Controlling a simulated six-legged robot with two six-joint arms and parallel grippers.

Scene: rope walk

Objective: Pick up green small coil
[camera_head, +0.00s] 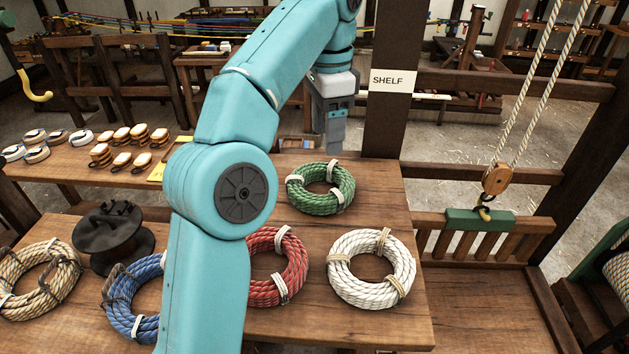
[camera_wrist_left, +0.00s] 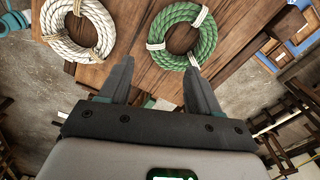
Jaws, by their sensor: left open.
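The green small coil (camera_head: 320,188) lies flat on the wooden table, near its far right corner, with pale ties around it. It also shows in the left wrist view (camera_wrist_left: 182,35), beyond my fingertips. My left gripper (camera_head: 335,148) is above and just behind the coil in the head view, pointing down. In the left wrist view its two fingers (camera_wrist_left: 160,75) are apart with nothing between them, and the coil is ahead of them. My right gripper is not in view.
A white coil (camera_head: 372,268) lies in front of the green one, and a red coil (camera_head: 277,267) lies to its front left, partly behind my arm. Blue (camera_head: 137,298) and tan (camera_head: 38,280) coils and a black spool (camera_head: 113,236) are further left. A post with a shelf sign (camera_head: 390,80) stands behind.

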